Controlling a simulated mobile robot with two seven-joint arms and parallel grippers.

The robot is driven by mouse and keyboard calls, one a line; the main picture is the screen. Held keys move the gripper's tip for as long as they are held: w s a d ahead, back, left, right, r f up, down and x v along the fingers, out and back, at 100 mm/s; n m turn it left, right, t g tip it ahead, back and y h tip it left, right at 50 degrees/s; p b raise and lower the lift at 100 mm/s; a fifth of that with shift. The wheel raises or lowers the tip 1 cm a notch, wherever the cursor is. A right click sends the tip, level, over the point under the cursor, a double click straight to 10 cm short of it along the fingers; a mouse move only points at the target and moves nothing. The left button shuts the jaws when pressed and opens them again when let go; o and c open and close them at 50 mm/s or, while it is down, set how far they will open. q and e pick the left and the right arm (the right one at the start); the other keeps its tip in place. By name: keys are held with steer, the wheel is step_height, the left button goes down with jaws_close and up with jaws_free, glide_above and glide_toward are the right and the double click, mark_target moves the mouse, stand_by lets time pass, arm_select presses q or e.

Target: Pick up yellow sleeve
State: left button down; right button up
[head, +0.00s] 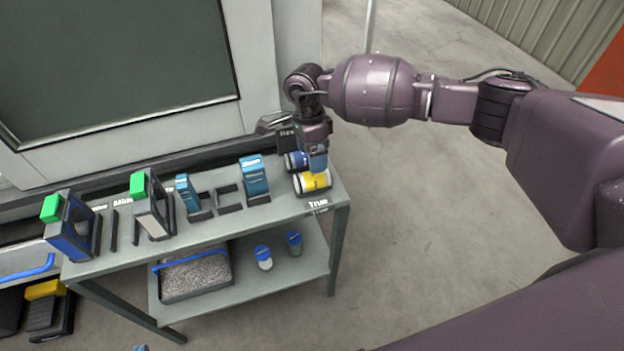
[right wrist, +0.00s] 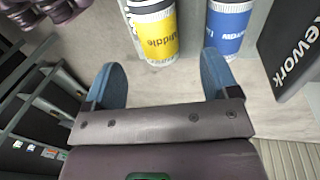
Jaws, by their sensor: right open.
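The yellow sleeve (head: 316,182) lies on its side at the right end of the grey bench top, above a label that reads "True". It has white or grey ends and dark lettering. In the right wrist view the yellow sleeve (right wrist: 157,38) shows ahead of the fingertips, in line with the gap between them. My right gripper (head: 318,158) is over it, pointing down, open and empty. In the wrist view the blue fingers of the right gripper (right wrist: 160,62) stand wide apart, with no contact visible. My left gripper is not in view.
A blue sleeve (head: 295,161) lies close behind the yellow one; it shows near the right finger (right wrist: 230,28). A black "Rework" box (right wrist: 292,48) is beside it. Several blue and green-topped gauges stand left on the bench (head: 262,214). The lower shelf holds a tray (head: 195,277) and two small bottles.

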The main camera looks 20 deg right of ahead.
mark_target(315, 176)
steer(key=shift+s+d+f, duration=0.1)
steer(key=shift+s+f, duration=0.15)
steer(key=shift+f, duration=0.85)
steer(key=shift+s+d+f, duration=0.1)
steer(key=shift+s+f, duration=0.15)
steer(key=shift+f, duration=0.9)
steer(key=shift+s+f, duration=0.25)
steer(key=shift+f, duration=0.85)
steer(key=shift+c, duration=0.3)
steer(key=shift+r, duration=0.1)
steer(key=c, duration=1.2)
